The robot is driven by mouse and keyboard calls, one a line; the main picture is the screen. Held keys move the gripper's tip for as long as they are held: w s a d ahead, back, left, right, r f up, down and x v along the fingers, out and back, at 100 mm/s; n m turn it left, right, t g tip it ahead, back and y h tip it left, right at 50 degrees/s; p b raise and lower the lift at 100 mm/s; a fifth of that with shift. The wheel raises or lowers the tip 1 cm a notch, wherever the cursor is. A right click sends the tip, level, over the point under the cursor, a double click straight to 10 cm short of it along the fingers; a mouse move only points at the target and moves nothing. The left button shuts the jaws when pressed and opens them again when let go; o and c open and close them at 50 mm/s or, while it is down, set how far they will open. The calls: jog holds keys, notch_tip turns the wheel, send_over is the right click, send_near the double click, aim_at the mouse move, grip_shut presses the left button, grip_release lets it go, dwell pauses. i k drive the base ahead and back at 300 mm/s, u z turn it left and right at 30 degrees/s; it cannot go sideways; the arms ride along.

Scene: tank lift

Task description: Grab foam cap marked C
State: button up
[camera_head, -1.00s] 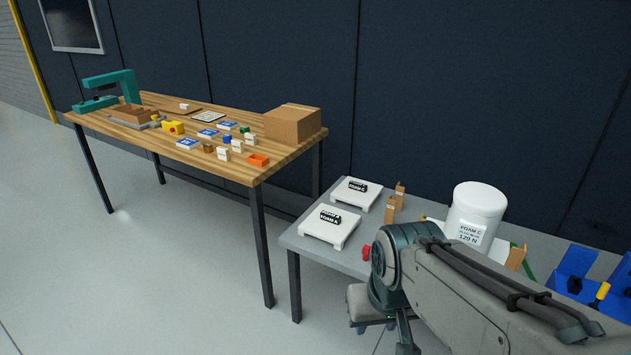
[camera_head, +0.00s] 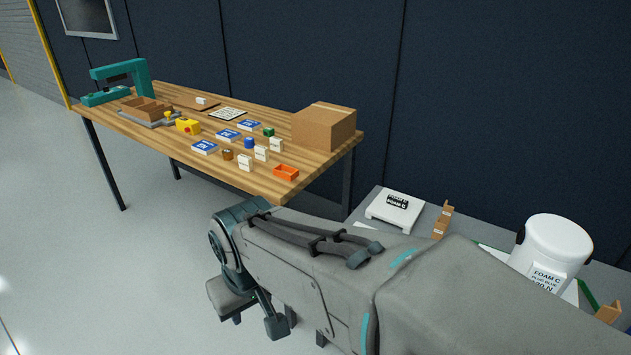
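A white rounded cylinder (camera_head: 551,250) with a label reading FOAM C stands at the right on the grey table. A dark part shows on each of its sides. A low white stand (camera_head: 380,213) on the same table carries a black label block (camera_head: 398,201) whose small text seems to read FOAM C. No separate cap is clearly visible. My arm crosses the foreground, and my gripper (camera_head: 254,314) hangs at its left end, off the table and well left of the cylinder. Its fingers are partly hidden, and I see nothing clearly held.
Small brown holders (camera_head: 441,222) stand by the cylinder. My arm hides much of the grey table (camera_head: 462,227). Floor is clear at left.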

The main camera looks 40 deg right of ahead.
aim_at(397, 208)
jog(key=z, duration=0.25)
jog(key=i, duration=0.9)
jog(key=z, duration=1.2)
jog(key=i, duration=0.55)
jog(key=z, duration=0.55)
